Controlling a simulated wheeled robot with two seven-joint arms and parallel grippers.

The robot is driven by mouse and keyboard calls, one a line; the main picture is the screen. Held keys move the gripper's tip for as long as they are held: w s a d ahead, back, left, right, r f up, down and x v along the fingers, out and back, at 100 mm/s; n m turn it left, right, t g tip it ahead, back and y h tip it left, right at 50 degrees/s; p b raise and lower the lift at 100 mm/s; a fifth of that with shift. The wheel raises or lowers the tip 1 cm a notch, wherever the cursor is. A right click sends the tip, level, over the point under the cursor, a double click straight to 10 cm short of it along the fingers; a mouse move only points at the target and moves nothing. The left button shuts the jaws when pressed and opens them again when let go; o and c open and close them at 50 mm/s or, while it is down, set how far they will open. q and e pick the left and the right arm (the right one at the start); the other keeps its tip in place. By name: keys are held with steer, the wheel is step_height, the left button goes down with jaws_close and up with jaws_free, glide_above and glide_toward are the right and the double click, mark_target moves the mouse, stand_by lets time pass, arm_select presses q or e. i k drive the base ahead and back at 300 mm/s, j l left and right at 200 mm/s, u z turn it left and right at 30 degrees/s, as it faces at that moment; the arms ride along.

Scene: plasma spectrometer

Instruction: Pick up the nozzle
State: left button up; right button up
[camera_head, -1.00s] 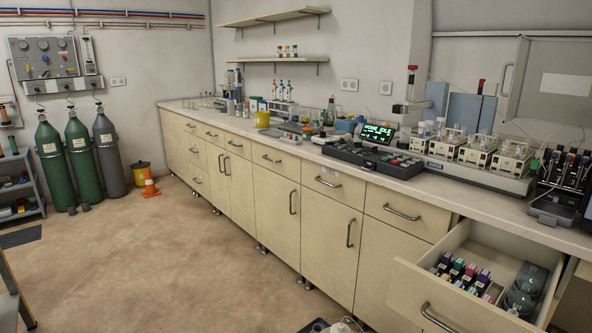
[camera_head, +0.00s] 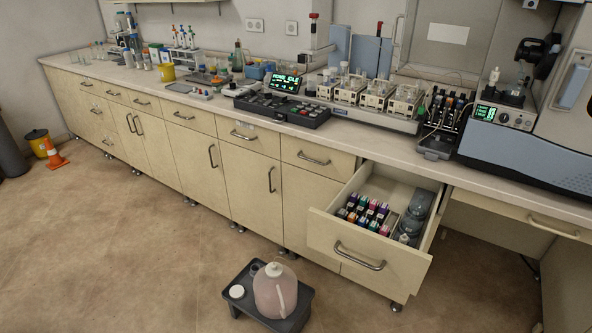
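I cannot make out a nozzle for certain in the head view. An open drawer (camera_head: 370,243) under the bench holds several small colour-capped containers (camera_head: 366,212) and grey rounded pieces (camera_head: 415,215) at its right side.
The open drawer juts out from the cabinets. A dark low stand (camera_head: 240,278) with a pinkish jug (camera_head: 275,290) is on the floor in front of it. An orange cone (camera_head: 54,155) and a yellow bin (camera_head: 40,143) stand far left.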

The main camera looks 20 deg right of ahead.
mark_target(495, 75)
steer(key=z, duration=1.6)
